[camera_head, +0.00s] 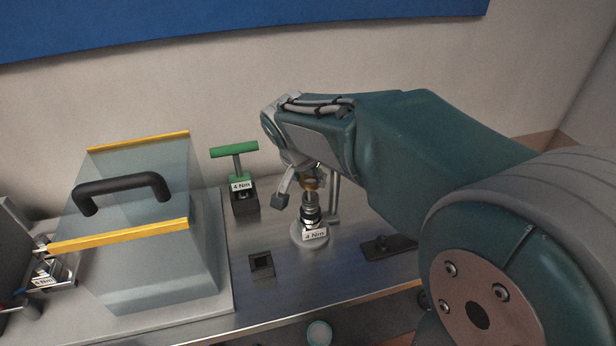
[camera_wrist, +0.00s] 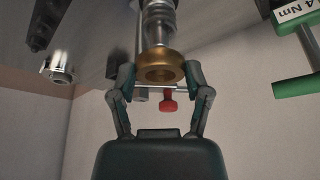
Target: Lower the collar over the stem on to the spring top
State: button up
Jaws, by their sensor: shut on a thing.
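A brass collar (camera_wrist: 160,58) sits between the fingertips of my gripper (camera_wrist: 159,73), which is shut on it. The collar also shows in the head view (camera_head: 311,184), just above a grey metal stem (camera_head: 309,199). In the wrist view the silvery stem assembly (camera_wrist: 158,22) lies directly beyond the collar, roughly in line. I cannot tell whether the stem tip is inside the collar. My gripper (camera_head: 303,190) partly hides the collar in the head view.
A green T-handle tool (camera_head: 234,151) stands behind left. A clear cover (camera_head: 150,260) with a black handle is at left. A small black socket block (camera_head: 262,265) and a dark plate (camera_head: 388,247) flank the base. A red knob (camera_wrist: 168,101) shows in the wrist view.

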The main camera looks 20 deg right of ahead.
aim_at(307, 184)
jog(key=shift+f, duration=1.55)
dwell(0.4)
jog(key=o, duration=1.2)
jog(key=shift+o, duration=0.2)
jog(key=v, duration=1.1)
jog(key=shift+r, duration=0.4)
jog(key=shift+s+a, duration=0.1)
jog(key=shift+s, duration=0.05)
jog(key=s+d+f+n+t+y, duration=0.1)
jog(key=s+f+n, duration=0.1)
jog(key=s, duration=0.6)
jog(key=s+d+f+n+t+y, duration=0.1)
jog(key=s+d+f+n, duration=0.1)
jog(key=s+n, duration=0.3)
jog(key=s+f, duration=0.1)
jog(key=s, duration=0.2)
jog(key=shift+d+n+y, duration=0.2)
jog(key=shift+n+y, duration=0.1)
jog(key=shift+y, duration=0.1)
